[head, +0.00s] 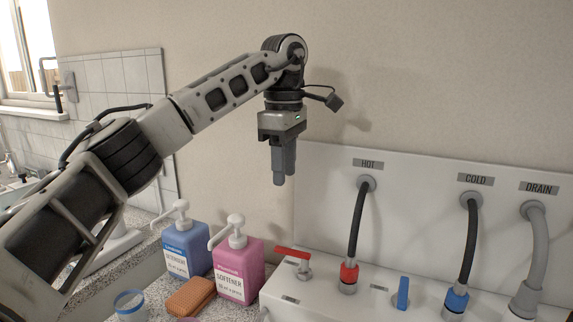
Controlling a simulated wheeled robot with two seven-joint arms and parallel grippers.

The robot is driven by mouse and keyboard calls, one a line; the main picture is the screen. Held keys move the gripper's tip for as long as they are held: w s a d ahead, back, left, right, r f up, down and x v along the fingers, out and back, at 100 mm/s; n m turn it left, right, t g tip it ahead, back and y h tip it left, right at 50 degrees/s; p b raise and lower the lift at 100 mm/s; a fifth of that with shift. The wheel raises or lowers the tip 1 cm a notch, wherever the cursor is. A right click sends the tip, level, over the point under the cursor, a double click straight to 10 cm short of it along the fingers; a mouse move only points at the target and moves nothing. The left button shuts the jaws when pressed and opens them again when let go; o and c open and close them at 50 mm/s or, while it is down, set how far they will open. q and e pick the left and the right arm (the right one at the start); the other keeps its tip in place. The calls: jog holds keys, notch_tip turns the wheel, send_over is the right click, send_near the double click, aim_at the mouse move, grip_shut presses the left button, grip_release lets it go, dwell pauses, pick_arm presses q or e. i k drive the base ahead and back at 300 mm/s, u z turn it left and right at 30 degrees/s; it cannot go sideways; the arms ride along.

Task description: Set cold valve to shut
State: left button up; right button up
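The cold valve has a blue lever (402,292) that stands upright on the white panel, left of the blue-collared hose fitting (456,299) under the COLD label (475,180). My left gripper (284,180) is up and to the left of the blue lever, in front of the wall, with its fingers pointing down. Its two fingers are close together with nothing between them, so it looks shut. It touches nothing. My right gripper is not in view.
The hot valve's red lever (293,253) points left, beside the red-collared hose (348,275). A grey drain hose (537,250) is at the right. A blue pump bottle (186,247), pink softener bottle (238,270), orange sponge (190,297) and cup (130,307) stand at the left.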

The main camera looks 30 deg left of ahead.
aim_at(402, 294)
jog(key=k, duration=1)
